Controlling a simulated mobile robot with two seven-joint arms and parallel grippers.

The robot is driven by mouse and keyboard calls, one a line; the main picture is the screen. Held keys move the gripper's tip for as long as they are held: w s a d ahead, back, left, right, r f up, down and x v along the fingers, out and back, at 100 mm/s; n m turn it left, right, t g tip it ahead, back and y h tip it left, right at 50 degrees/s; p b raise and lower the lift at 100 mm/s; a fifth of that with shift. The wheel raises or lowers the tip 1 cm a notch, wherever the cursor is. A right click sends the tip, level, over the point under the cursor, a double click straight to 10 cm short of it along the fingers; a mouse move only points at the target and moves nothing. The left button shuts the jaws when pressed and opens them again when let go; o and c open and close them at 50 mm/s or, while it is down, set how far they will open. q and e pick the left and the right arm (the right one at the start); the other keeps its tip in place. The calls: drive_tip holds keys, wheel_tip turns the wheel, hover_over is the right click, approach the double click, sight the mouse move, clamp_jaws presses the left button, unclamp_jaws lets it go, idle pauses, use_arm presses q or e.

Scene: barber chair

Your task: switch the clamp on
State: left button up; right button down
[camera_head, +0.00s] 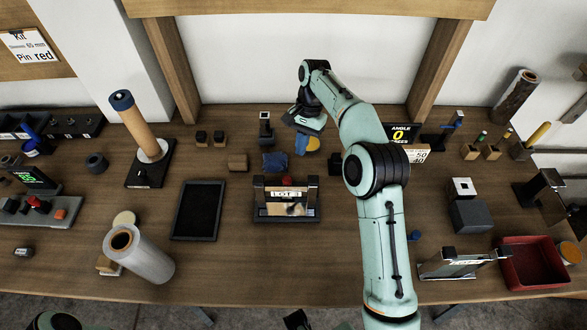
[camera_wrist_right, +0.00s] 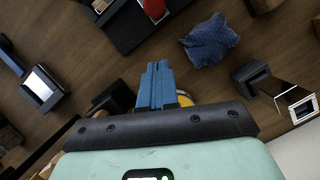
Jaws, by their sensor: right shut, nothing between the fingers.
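A dark fixture (camera_head: 258,213) with two upright posts and a LOT label stands at the middle of the table. A red knob (camera_head: 287,181) shows at its back; a red part (camera_wrist_right: 154,9) also shows at the top of the right wrist view. I cannot tell for sure that this fixture is the clamp. My right gripper (camera_head: 301,146) is behind and to the right of it, apart from it. Its blue fingers (camera_wrist_right: 156,82) are together with nothing between them. My left gripper is not in view.
A crumpled blue cloth (camera_head: 275,162) lies between the fixture and my right gripper. A grey base (camera_head: 62,217) with a red button and green display is at the left. A black tray (camera_head: 198,210) and a red bin (camera_head: 533,263) flank the middle. Bare wood lies in front of the fixture.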

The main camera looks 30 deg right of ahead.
drive_tip(key=b+x, duration=0.1)
drive_tip(key=x, duration=0.2)
drive_tip(key=shift+s+a+f, duration=0.1)
drive_tip(key=shift+a+f, duration=0.05)
drive_tip(key=shift+a, duration=0.1)
drive_tip(key=shift+s+a, duration=0.5)
drive_tip(key=shift+a, duration=0.35)
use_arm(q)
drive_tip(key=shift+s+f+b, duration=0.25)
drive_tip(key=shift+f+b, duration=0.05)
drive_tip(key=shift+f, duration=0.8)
use_arm(e)
drive_tip(key=shift+s+a+f, duration=0.1)
drive_tip(key=shift+s+a, duration=0.25)
drive_tip(key=shift+a, duration=0.2)
